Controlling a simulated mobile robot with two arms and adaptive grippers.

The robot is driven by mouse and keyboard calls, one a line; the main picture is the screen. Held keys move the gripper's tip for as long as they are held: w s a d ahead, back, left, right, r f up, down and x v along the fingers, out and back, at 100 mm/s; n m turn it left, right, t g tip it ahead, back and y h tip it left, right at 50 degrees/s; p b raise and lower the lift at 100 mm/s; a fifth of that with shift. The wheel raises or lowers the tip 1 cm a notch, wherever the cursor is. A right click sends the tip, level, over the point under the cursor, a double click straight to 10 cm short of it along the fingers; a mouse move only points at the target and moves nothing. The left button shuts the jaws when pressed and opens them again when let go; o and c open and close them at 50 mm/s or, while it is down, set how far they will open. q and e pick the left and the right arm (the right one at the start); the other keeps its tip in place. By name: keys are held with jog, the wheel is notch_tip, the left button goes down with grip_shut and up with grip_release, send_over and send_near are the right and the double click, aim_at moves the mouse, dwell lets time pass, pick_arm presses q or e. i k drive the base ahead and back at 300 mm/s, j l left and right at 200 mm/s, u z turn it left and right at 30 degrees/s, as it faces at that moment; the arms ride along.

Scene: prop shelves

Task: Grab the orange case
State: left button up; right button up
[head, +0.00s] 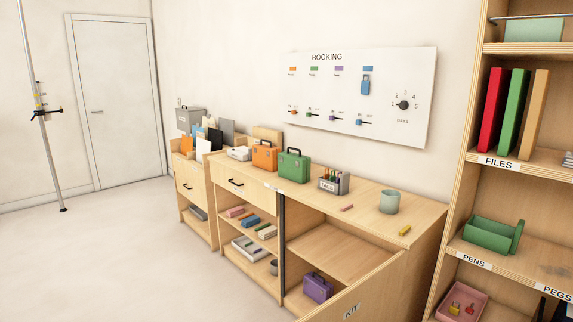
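The orange case (265,155) stands upright on top of the low wooden cabinet, with its handle up. A green case (293,165) stands close to its right. A purple case (317,287) sits lower down inside the open right part of the cabinet. Neither of my grippers is in the head view, so their state and their place relative to the case cannot be seen.
A white item (239,153) sits left of the orange case. A tag holder (334,182), a cup (390,202) and small blocks stand rightward on the cabinet top (355,222). An open door panel (365,295) juts forward. The floor (110,260) at left is clear.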

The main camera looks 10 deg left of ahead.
aim_at(265, 156)
jog(key=u, duration=0.5)
jog(key=i+j+u, duration=0.1)
jog(key=u, duration=1.3)
jog(key=i+u, duration=0.1)
jog(key=u, duration=0.85)
jog(key=i+l+u, duration=0.1)
jog(key=u, duration=0.4)
jog(key=l+u, duration=0.1)
jog(key=u, duration=0.35)
jog(key=i+l+u, duration=0.1)
jog(key=l+u, duration=0.5)
jog(key=u, duration=0.2)
jog(key=l+z, duration=0.1)
jog(key=l, duration=0.55)
jog(key=i+l+z, duration=0.1)
jog(key=l, duration=1.1)
jog(key=k+l+z, duration=0.1)
jog(key=l+z, duration=1.3)
jog(key=l, duration=0.2)
jog(key=i+l+z, duration=0.2)
jog(key=l+z, duration=0.3)
